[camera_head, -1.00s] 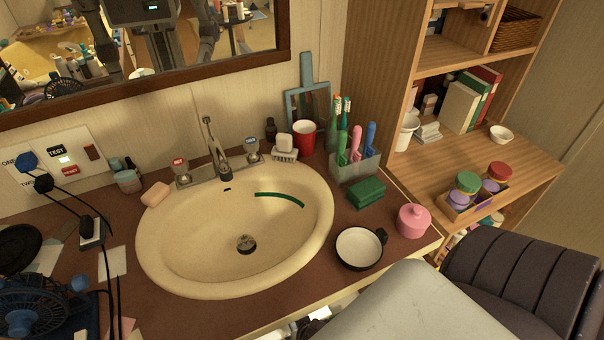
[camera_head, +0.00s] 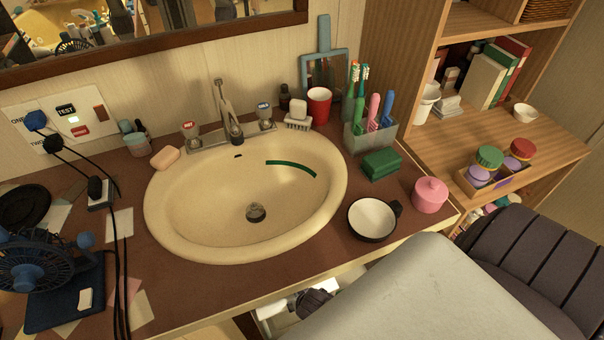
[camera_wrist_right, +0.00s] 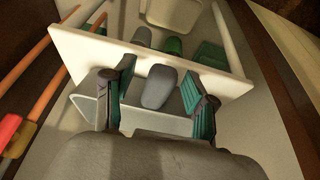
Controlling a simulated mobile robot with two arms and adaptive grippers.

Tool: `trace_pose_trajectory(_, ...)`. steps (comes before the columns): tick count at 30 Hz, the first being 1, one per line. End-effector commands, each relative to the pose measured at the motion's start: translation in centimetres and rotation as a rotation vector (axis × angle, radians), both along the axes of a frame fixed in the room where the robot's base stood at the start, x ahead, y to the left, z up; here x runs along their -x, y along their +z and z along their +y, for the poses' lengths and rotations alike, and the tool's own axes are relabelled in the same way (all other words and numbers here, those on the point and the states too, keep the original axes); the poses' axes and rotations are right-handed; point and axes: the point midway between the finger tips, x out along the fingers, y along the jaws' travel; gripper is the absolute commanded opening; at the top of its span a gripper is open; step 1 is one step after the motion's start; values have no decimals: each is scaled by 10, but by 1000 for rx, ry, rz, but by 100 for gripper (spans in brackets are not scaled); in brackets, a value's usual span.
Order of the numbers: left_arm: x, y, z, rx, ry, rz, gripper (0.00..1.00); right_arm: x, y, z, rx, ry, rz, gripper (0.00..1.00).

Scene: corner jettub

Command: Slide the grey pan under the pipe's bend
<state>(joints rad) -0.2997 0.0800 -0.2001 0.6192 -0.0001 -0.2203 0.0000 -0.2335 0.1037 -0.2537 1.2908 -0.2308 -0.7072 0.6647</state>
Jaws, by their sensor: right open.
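My right gripper (camera_wrist_right: 158,82) is open in the right wrist view, its two teal-padded fingers spread apart. A light grey, straight-walled container that looks like the grey pan (camera_wrist_right: 86,108) lies just at the fingers, which cover parts of it. I cannot tell whether they touch it. A dark grey rounded thing (camera_wrist_right: 157,90) shows between the fingers; I cannot tell what it is. The pipe's bend cannot be made out clearly. In the head view the counter hides most of the space below. My left gripper is not in view.
A pale panel (camera_wrist_right: 90,48) crosses behind the fingers, with green bottles (camera_wrist_right: 212,54) beyond it. Orange pipes (camera_wrist_right: 50,75) with a red part run along the left. In the head view the sink (camera_head: 180,225) and cluttered counter stand above the opening.

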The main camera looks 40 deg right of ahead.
Motion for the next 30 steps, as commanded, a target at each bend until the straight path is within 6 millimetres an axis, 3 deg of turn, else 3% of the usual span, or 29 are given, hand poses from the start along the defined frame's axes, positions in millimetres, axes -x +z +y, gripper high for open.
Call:
trace_pose_trajectory(8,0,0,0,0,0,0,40,0,0,0,0,0,0,55)
trace_pose_trajectory(18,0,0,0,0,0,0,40,0,0,0,0,1,0,0)
trace_pose_trajectory(30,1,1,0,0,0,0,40,-4,1,-3,1,1,-2,0)
